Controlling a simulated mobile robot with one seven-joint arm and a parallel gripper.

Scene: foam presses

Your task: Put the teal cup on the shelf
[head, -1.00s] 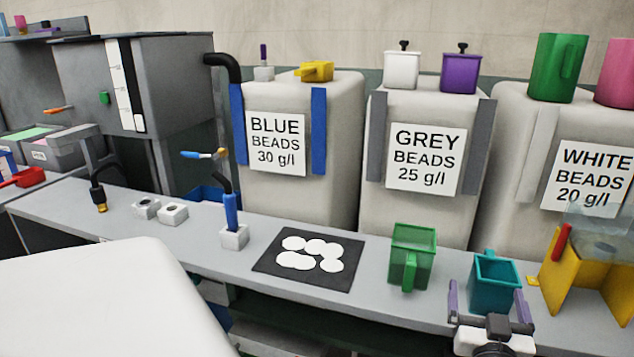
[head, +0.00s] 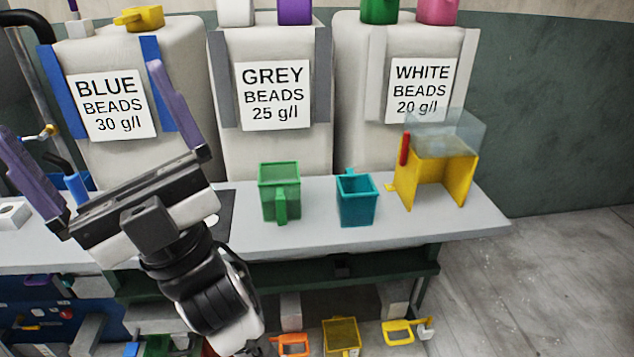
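The teal cup (head: 357,203) stands upright and open-topped on the grey bench (head: 445,222), between a green cup and a yellow stand. Its handle is on the far side. My gripper (head: 80,100) is at the left of the head view, raised, large and close to the camera. Its two purple fingers are spread wide with nothing between them, well apart from the teal cup. A dark green level (head: 375,277) shows under the bench; I cannot tell whether this is the shelf meant.
A green cup (head: 280,195) stands just left of the teal cup. The yellow stand (head: 462,170) with a clear top is to its right. Large bead bags (head: 272,150) rise behind. Orange and yellow items (head: 342,335) sit low under the bench. Open floor (head: 540,290) lies at right.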

